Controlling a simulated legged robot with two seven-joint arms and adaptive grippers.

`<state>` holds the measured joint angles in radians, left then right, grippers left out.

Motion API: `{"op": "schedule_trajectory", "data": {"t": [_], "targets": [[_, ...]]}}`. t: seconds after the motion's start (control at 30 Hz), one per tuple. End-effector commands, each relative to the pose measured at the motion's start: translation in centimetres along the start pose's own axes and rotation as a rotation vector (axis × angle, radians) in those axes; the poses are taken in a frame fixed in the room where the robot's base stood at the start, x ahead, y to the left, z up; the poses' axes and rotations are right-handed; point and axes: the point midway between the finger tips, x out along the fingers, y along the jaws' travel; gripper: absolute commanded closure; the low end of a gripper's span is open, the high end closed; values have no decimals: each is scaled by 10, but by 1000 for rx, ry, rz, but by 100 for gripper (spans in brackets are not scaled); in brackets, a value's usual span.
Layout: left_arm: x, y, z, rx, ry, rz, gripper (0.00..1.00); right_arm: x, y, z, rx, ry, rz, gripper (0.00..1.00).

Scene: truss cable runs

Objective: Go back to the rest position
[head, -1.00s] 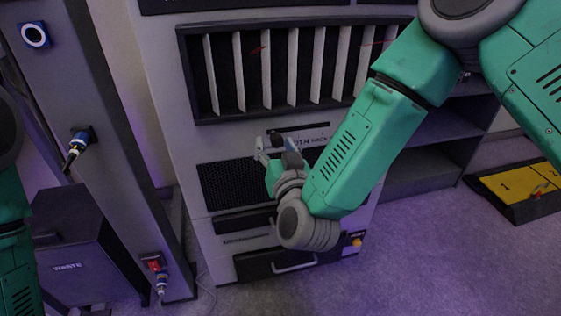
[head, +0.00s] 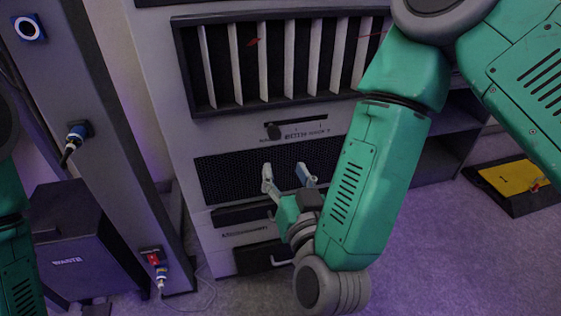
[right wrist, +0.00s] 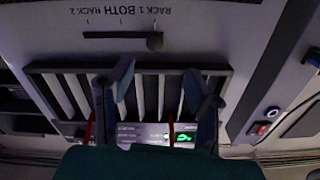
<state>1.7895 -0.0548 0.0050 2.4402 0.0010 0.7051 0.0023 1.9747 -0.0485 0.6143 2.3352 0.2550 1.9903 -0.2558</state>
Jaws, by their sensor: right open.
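My right gripper (head: 286,175) is open and empty in front of the dark mesh panel of the grey cabinet (head: 210,237). Its two fingers stand apart, and they also show in the right wrist view (right wrist: 158,88) with nothing between them. The black knob (head: 273,130) sits at the left end of its slot, just above my gripper and apart from it. In the right wrist view the knob (right wrist: 154,41) shows upside down beside its "RACK 1 BOTH RACK 2" label. Only part of my left arm shows at the left edge; its gripper is out of view.
A slotted rack (head: 285,60) with white dividers is above the knob. A grey post (head: 95,150) with plugged connectors stands at left, beside a dark waste bin (head: 75,240). A yellow floor panel (head: 515,183) lies at right. A thin cable lies on the floor near the post.

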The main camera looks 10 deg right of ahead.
Motion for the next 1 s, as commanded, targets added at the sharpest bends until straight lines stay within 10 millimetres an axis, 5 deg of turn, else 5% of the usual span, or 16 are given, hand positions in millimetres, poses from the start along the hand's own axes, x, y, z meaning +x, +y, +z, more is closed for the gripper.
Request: {"op": "schedule_trajectory", "data": {"t": [0.2, 0.37, 0.47, 0.6, 0.8, 1.0], "targets": [[-5, 0, 0, 0, -1, 0, 43, -1, 3, 7, -8, -42, -8, 56], [-33, 0, -1, 0, -1, 0, 43, -18, 26, 50, -50, -311, -45, 56], [-57, -1, -3, 0, -1, 0, 43, -53, 59, 90, -87, -592, -52, 56], [-87, -1, -5, 0, 0, 0, 43, -127, 118, 127, -130, -997, -7, 56], [-110, -1, -6, 0, 0, 0, 43, -218, 178, 133, -163, -1381, 97, 56], [-115, -1, -6, 0, -1, 0, 43, -250, 198, 129, -172, -1510, 145, 56]]}}
